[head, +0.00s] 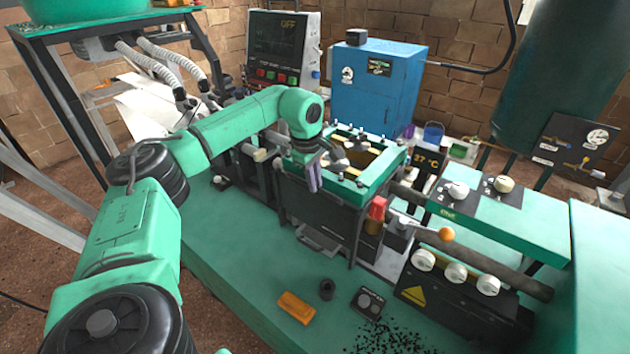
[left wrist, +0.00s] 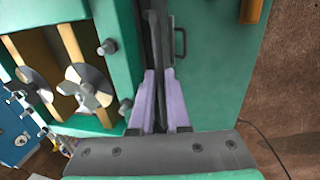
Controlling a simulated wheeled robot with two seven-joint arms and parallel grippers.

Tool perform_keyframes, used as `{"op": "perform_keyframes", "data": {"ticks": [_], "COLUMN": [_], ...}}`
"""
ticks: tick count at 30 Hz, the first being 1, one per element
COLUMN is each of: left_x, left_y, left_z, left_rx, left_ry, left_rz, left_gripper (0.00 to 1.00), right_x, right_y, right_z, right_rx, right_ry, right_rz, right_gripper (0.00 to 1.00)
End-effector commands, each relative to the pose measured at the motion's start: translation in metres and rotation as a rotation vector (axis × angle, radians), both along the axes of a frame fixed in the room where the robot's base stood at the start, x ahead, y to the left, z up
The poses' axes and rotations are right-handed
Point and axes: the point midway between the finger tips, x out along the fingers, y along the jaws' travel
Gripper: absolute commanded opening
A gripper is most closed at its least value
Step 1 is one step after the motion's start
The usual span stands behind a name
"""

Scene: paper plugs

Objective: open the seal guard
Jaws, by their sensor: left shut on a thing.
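The machine with the green-framed open top (head: 385,178) stands in the middle of the head view, with round metal discs inside the frame. My left gripper (head: 314,180) points down at the front left of this frame. In the left wrist view its pale purple fingers (left wrist: 156,100) are shut on a dark bar (left wrist: 153,45) beside the green frame (left wrist: 118,45). I cannot tell for sure whether this bar is part of the seal guard. The fingers and the arm hide part of it. My right gripper is not in view.
An orange block (head: 296,307), a small black cylinder (head: 327,289) and a dark button box (head: 368,302) lie on the green bench in front. A lever with an orange knob (head: 446,234) stands right of the machine. A blue cabinet (head: 375,85) is behind.

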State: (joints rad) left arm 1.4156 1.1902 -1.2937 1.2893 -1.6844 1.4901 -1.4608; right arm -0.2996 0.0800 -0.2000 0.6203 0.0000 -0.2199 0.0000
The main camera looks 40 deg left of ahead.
Motion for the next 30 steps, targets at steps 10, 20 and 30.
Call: {"op": "perform_keyframes", "data": {"ticks": [10,20,30], "left_x": [0.000,-0.001,0.000], "left_y": [0.000,0.000,0.000], "left_z": [-0.068,-0.074,-0.073], "left_rx": [-0.001,0.001,0.001], "left_ry": [0.004,0.007,0.004], "left_rz": [0.000,-0.001,-0.001], "left_gripper": [0.00,0.00,0.45], "right_x": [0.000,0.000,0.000], "right_y": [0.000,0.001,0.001], "right_z": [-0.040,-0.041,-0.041], "right_rx": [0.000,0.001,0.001], "right_ry": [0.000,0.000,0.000], "right_rz": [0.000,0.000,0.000], "right_gripper": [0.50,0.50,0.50]}}
